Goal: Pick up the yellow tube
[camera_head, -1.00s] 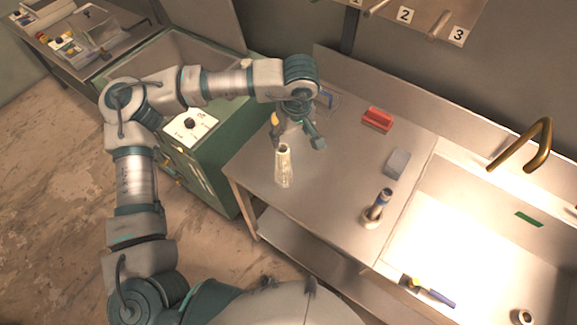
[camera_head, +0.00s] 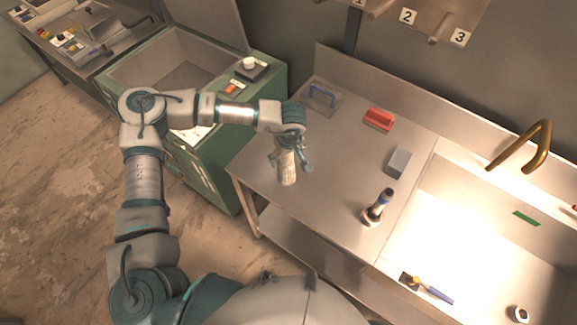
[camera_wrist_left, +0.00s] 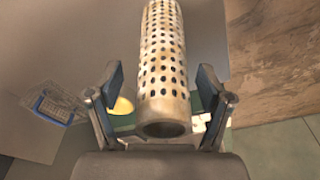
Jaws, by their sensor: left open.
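The pale yellowish, perforated tube (camera_head: 287,170) stands upright near the left edge of the metal worktop. In the left wrist view the tube (camera_wrist_left: 163,60) shows its rows of dark holes and its open end, between the two fingers. My left gripper (camera_head: 290,150) is open at the tube's upper part and partly hides it. In the left wrist view the gripper (camera_wrist_left: 162,82) has one finger on each side of the tube, with visible gaps. My right gripper is not in view.
On the worktop (camera_head: 320,220) are a blue-handled item (camera_head: 322,97), a red brush-like block (camera_head: 378,119), a grey block (camera_head: 398,162) and a dark upright cylinder on a round base (camera_head: 378,206). The sink (camera_head: 470,235) lies right, the green cabinet (camera_head: 262,95) left.

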